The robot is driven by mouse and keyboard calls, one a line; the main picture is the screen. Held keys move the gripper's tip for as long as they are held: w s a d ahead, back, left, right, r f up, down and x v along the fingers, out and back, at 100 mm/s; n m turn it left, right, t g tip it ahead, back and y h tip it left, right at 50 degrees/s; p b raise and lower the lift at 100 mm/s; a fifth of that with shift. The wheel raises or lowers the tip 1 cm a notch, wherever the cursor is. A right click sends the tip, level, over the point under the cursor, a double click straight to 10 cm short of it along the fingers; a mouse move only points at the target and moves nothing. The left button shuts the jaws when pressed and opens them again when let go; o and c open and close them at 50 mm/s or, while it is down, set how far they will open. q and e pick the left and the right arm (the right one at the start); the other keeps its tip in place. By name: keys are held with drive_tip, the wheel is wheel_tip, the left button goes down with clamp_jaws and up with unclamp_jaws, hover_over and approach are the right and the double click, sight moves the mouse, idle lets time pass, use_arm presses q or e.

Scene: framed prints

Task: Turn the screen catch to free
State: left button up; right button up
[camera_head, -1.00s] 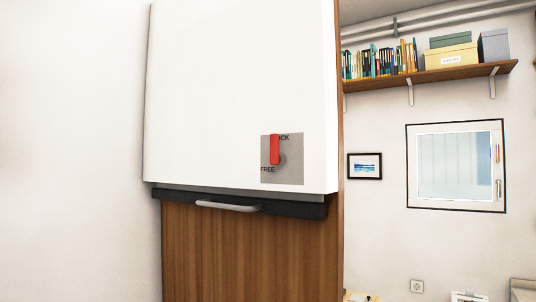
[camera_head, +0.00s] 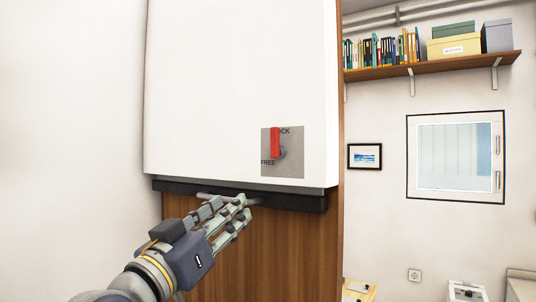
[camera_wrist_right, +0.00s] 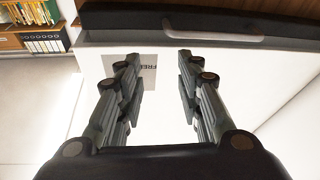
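The screen catch is a red lever (camera_head: 275,142) on a grey plate (camera_head: 295,165) at the lower right of the white screen (camera_head: 220,80). The lever stands upright, its top by the partly covered LOCK label; FREE is at the plate's lower left. My right gripper (camera_head: 232,207) is open and empty, below and left of the plate, in front of the grey handle (camera_head: 205,196). In the right wrist view the plate (camera_wrist_right: 148,72) shows upside down beside a finger, with the handle (camera_wrist_right: 213,27) above; the lever is not visible there. My left gripper is out of view.
A dark rail (camera_head: 300,202) runs under the screen, above a wooden panel (camera_head: 290,250). On the right wall are a shelf (camera_head: 440,66) with books and boxes, a small framed print (camera_head: 365,156) and a window (camera_head: 455,157).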

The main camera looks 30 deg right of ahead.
sight(273, 152)
drive_tip(key=s+r+m+g+h, duration=0.2)
drive_tip(key=s+r+m, duration=0.15)
drive_tip(key=r, duration=0.25)
drive_tip(key=p+x, duration=0.3)
drive_tip(key=x, duration=0.2)
drive_tip(key=p+x, duration=0.2)
drive_tip(key=x, duration=0.1)
drive_tip(key=shift+s+d+r+p, duration=0.2)
drive_tip(key=shift+d+p, duration=0.1)
drive_tip(key=shift+p, duration=0.05)
drive_tip(key=shift+w+d+r+p, duration=0.15)
drive_tip(key=shift+w+d+p, duration=0.2)
drive_tip(key=shift+d, duration=0.3)
drive_tip(key=shift+a, duration=0.1)
clamp_jaws()
